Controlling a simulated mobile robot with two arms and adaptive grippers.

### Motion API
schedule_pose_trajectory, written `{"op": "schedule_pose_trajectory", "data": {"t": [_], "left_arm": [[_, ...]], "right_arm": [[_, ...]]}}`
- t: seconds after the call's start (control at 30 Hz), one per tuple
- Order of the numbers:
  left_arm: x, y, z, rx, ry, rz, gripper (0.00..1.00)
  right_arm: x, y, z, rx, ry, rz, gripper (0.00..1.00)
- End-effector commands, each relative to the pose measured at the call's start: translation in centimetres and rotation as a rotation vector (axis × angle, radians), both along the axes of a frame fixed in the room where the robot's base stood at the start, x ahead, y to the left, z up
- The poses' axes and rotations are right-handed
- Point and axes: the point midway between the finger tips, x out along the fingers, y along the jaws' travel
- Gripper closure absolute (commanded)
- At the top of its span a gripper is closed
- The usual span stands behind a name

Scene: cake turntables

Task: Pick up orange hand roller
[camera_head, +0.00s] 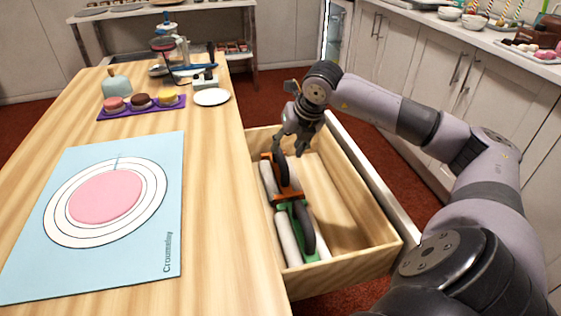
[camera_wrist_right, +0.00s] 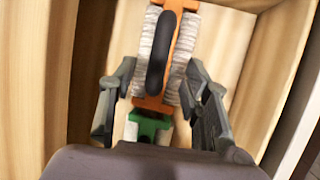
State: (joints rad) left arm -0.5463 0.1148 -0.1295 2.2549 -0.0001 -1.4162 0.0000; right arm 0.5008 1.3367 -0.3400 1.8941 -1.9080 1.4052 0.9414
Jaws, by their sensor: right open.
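The orange hand roller (camera_head: 286,176) lies in the open wooden drawer, toward its far left side. It has a black handle and pale rollers. In the right wrist view the orange hand roller (camera_wrist_right: 184,52) lies ahead, between the lines of the two fingers. A green hand roller (camera_head: 297,230) lies in front of it in the drawer, and its green end (camera_wrist_right: 150,125) shows low in the wrist view. My right gripper (camera_head: 293,152) is open just above the orange roller's far end, fingers pointing down. I cannot tell if they touch it. My left gripper is not in view.
The drawer's right half (camera_head: 325,195) is empty; its walls (camera_head: 362,190) rise around the rollers. The wooden counter (camera_head: 225,200) borders it on the left, with a blue mat (camera_head: 170,190), a purple tray (camera_head: 130,113) of macarons and a white plate (camera_head: 211,97).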

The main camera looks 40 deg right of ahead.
Motion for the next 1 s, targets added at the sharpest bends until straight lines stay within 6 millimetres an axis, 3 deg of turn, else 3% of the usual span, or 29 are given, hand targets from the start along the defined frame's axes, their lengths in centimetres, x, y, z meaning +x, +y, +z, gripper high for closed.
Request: {"op": "schedule_pose_trajectory", "data": {"t": [0.37,0.6,0.87,1.0], "left_arm": [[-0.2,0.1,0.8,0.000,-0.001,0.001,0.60],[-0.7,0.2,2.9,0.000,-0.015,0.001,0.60],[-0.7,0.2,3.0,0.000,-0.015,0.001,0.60],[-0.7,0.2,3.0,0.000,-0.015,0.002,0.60]], "right_arm": [[1.4,0.1,-3.5,0.002,0.001,0.000,0.56],[2.7,0.0,-6.1,0.000,0.000,-0.001,0.56],[2.8,0.0,-6.3,-0.001,-0.002,0.001,0.56],[2.8,0.0,-6.3,-0.001,0.000,-0.001,0.66]]}}
